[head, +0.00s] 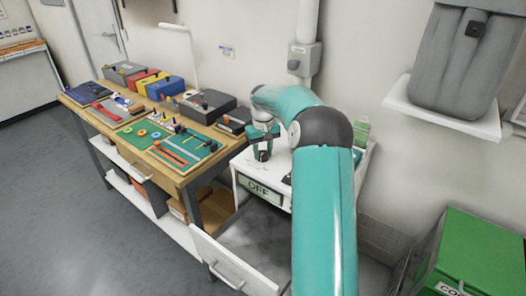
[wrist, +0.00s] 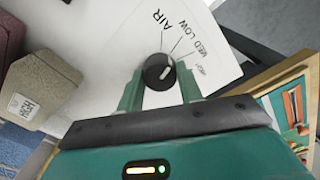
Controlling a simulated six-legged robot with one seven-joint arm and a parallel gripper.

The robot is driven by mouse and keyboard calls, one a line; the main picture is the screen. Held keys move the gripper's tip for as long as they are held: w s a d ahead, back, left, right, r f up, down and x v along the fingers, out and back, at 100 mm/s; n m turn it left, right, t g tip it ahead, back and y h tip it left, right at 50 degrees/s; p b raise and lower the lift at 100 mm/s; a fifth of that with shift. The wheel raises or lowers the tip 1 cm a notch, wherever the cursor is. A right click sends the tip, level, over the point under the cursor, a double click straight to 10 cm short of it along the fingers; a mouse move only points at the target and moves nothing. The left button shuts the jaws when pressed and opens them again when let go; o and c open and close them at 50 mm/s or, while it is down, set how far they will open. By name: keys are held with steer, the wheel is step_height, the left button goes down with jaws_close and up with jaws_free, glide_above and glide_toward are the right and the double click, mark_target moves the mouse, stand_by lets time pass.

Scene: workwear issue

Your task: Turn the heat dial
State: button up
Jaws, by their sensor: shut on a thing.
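The heat dial (wrist: 159,72) is a round black knob with a white pointer mark, on a white panel (wrist: 100,55) printed AIR, MED, LOW and a smaller mark that seems to read HIGH. The pointer is tilted up to the right; I cannot tell exactly which mark it meets. My gripper (wrist: 158,88) is shut on the dial, one finger on each side. My arm hides part of the unit.
A wooden workbench (head: 155,148) with tools and boxes stands left of the unit. An open white drawer or door (head: 230,262) sticks out in front. A tan-grey block (wrist: 40,88) is close left of my gripper. A green bin (head: 470,255) stands at right.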

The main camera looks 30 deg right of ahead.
mark_target(262, 153)
steer(key=shift+w, duration=0.1)
stand_by(0.3)
steer(key=o, duration=1)
step_height(262, 153, up, 14)
steer(key=shift+a, duration=0.1)
